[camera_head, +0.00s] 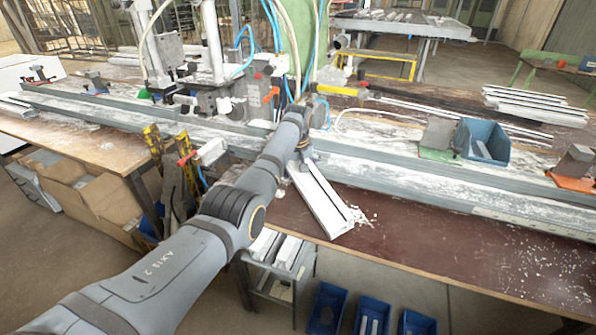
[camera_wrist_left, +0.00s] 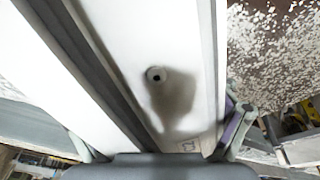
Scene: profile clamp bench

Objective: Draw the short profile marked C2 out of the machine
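A pale, grooved profile (camera_head: 322,200) lies slanted across the front of the bench, its near end beside white chips. In the head view my left arm hides the gripper. The machine (camera_head: 235,95) stands behind it. My right gripper is not in view.
A long rail (camera_head: 400,175) runs along the bench. A blue bin (camera_head: 483,142) and clamp blocks (camera_head: 438,135) stand at the right. More profiles (camera_head: 535,105) lie behind. The brown bench front (camera_head: 440,235) is mostly clear. Blue bins (camera_head: 372,315) are below.

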